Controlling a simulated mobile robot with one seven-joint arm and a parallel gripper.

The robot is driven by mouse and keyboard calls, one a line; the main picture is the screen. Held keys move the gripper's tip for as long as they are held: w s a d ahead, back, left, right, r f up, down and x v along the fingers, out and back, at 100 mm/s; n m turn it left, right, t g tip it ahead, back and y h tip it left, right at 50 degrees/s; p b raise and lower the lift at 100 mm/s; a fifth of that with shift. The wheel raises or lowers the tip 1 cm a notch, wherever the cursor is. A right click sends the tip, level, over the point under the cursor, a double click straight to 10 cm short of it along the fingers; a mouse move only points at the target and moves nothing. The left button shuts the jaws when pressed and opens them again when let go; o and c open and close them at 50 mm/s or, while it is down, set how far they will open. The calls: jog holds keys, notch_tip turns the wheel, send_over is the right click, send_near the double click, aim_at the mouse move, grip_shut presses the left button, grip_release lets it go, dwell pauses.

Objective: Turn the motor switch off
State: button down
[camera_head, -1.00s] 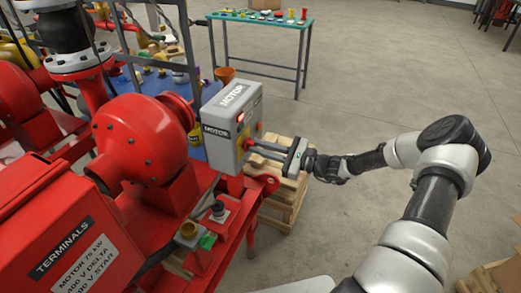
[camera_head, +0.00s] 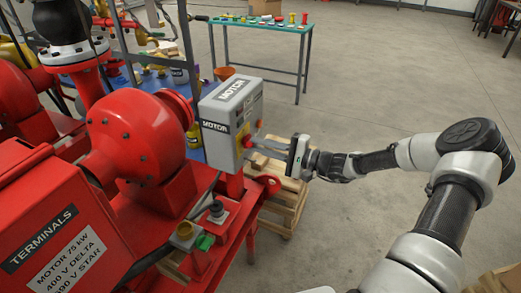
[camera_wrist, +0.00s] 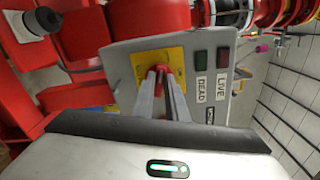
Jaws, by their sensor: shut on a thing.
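The grey motor switch box (camera_head: 232,125), labelled MOTOR, stands on the red skid; its grey face also fills the middle of the wrist view (camera_wrist: 190,50). On that face is a yellow plate (camera_wrist: 143,60) with a red switch handle (camera_wrist: 159,68). My gripper (camera_wrist: 162,72) is shut on the red handle, its two fingers on either side. In the head view my gripper (camera_head: 262,143) reaches the box from the right. The handle is partly hidden by my fingers. Next to the plate are a dark green lamp (camera_wrist: 200,57) and a dark red lamp (camera_wrist: 223,57), labelled DEAD and LIVE.
A large red motor (camera_head: 135,135) and a terminal box (camera_head: 60,225) are left of the switch box. Wooden pallets (camera_head: 285,200) lie below my gripper. A green-topped table (camera_head: 265,24) stands behind. The floor to the right is mostly clear.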

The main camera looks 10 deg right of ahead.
jog(key=shift+f+n+b, duration=0.15)
jog(key=shift+n+b, duration=0.8)
jog(key=shift+n, duration=0.65)
jog(key=c, duration=1.8)
grip_release()
jog(key=shift+o, duration=0.2)
jog(key=v, duration=1.7)
jog(key=shift+s+d+p, duration=0.15)
jog(key=shift+p, duration=0.2)
